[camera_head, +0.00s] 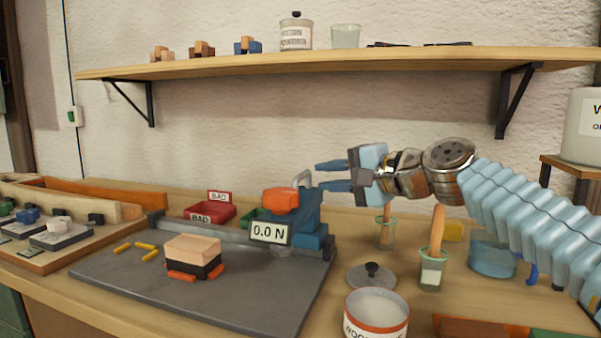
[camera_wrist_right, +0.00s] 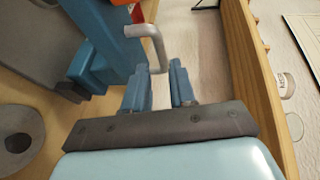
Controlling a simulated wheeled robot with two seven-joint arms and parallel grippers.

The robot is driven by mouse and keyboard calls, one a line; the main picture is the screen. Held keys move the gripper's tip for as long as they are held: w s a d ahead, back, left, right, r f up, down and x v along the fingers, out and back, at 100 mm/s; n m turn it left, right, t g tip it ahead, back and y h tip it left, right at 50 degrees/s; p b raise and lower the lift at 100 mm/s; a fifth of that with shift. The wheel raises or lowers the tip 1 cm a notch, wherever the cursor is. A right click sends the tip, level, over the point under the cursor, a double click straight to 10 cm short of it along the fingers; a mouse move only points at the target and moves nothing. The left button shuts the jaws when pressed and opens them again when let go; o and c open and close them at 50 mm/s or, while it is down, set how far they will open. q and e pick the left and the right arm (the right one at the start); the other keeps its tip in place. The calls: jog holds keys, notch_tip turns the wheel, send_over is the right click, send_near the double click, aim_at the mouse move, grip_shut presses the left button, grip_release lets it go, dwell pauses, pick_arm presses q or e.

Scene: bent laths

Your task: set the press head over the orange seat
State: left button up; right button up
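The press head (camera_head: 306,212) is a blue block with an orange top, a grey bent handle (camera_head: 302,179) and a 0.0 N display. It sits near the right end of a grey rail. The orange seat (camera_head: 181,276) is on the dark base plate to its left, with a black and a pale wood block (camera_head: 193,248) on it. My right gripper (camera_head: 320,176) is open beside the handle. In the right wrist view, the handle (camera_wrist_right: 147,32) reaches toward the gap between the open fingers (camera_wrist_right: 160,80); contact is unclear. My left gripper is out of view.
Yellow sticks (camera_head: 146,246) lie left of the seat. A red bin (camera_head: 212,212) stands behind the rail. A white tin (camera_head: 376,315), a lid (camera_head: 371,276) and glass jars (camera_head: 431,272) stand right of the plate. A shelf (camera_head: 350,60) runs above.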

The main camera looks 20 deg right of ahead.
aim_at(304, 176)
jog(key=p+x, duration=0.1)
jog(key=x, duration=0.6)
jog(key=shift+a, duration=0.15)
grip_shut()
